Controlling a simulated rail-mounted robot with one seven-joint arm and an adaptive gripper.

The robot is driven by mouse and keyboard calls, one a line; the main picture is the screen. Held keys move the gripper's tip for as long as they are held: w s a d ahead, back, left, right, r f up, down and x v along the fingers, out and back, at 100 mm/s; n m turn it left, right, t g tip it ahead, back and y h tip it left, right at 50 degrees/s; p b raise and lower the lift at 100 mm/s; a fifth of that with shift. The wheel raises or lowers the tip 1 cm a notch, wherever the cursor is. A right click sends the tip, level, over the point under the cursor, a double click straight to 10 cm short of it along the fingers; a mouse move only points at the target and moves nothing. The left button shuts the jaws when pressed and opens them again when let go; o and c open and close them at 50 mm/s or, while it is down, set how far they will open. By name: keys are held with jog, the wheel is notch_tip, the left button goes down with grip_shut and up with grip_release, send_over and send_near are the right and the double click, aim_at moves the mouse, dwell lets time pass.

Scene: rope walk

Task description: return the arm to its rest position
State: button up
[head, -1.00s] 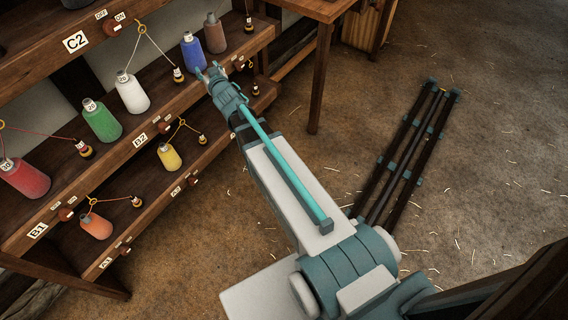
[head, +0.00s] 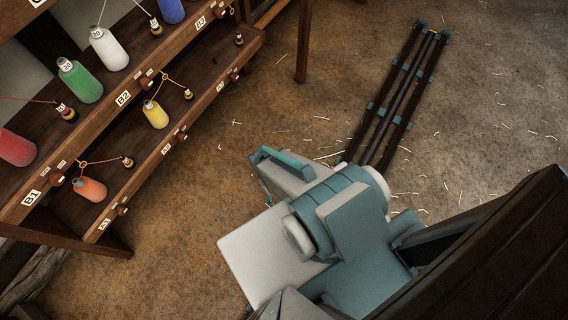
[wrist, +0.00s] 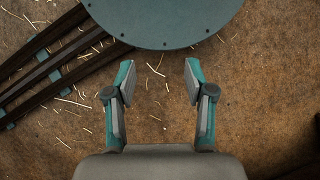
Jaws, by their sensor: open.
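My gripper (wrist: 158,82) shows in the wrist view with its two fingers apart and nothing between them, above bare brown floor. A round grey-teal part of my own body fills the top of that view. In the head view my arm (head: 290,172) is folded in close to my base, low in the middle of the picture.
A wooden shelf rack (head: 118,117) stands at the left, bearing a green bobbin (head: 84,85), a yellow bobbin (head: 155,115), an orange bobbin (head: 90,189) and others, with cords and small weights. Dark floor rails (head: 392,100) run behind my arm. Straw-strewn floor between is clear.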

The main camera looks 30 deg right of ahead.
jog(key=s, duration=0.1)
jog(key=s+g, duration=0.1)
jog(key=s, duration=0.1)
jog(key=shift+s+a+r, duration=0.2)
jog(key=shift+s, duration=0.1)
